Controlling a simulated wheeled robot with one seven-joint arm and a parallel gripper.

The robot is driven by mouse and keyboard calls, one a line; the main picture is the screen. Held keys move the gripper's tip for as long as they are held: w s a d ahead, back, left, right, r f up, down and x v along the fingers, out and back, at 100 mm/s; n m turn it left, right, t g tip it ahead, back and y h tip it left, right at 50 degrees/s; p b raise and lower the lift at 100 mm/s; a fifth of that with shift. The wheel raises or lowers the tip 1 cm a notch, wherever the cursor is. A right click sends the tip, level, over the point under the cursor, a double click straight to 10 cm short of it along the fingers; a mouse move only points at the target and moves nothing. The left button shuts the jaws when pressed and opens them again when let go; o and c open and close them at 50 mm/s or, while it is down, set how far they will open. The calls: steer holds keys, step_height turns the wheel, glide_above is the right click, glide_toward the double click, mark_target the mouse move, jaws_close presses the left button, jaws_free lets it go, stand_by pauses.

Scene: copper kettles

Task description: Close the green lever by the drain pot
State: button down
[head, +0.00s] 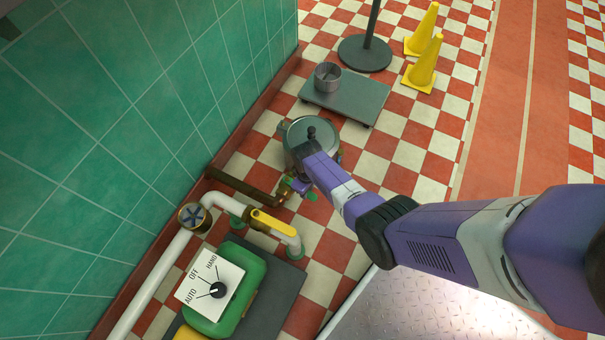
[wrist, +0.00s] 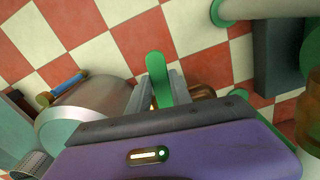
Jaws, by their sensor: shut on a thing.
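The drain pot (head: 303,134) is a grey metal pot with a lid, standing on the checkered floor near the green wall. It shows at the left in the wrist view (wrist: 92,108). The green lever (wrist: 158,78) sits between my two fingers, its rounded end sticking out past them. In the head view a bit of the lever (head: 312,197) shows beside my gripper (head: 296,185), low by the pot. My gripper also shows in the wrist view (wrist: 160,92), shut on the lever. The brass valve body (wrist: 202,91) is partly hidden behind the right finger.
A green pump with a dial plate (head: 211,286) stands at the front. A grey trolley (head: 345,97) and yellow cones (head: 424,64) stand behind. A blue-handled brass tap (wrist: 62,88) juts from the pot.

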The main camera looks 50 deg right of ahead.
steer(key=shift+w+d+n, duration=0.2)
steer(key=shift+d+n, duration=0.5)
steer(key=shift+n, duration=0.2)
steer(key=shift+d, duration=0.1)
steer(key=c, duration=1.2)
jaws_free()
steer(key=shift+o, duration=0.2)
step_height(320, 180, up, 8)
steer(key=p, duration=0.4)
steer(key=shift+p, duration=0.3)
steer(key=shift+f, duration=0.1)
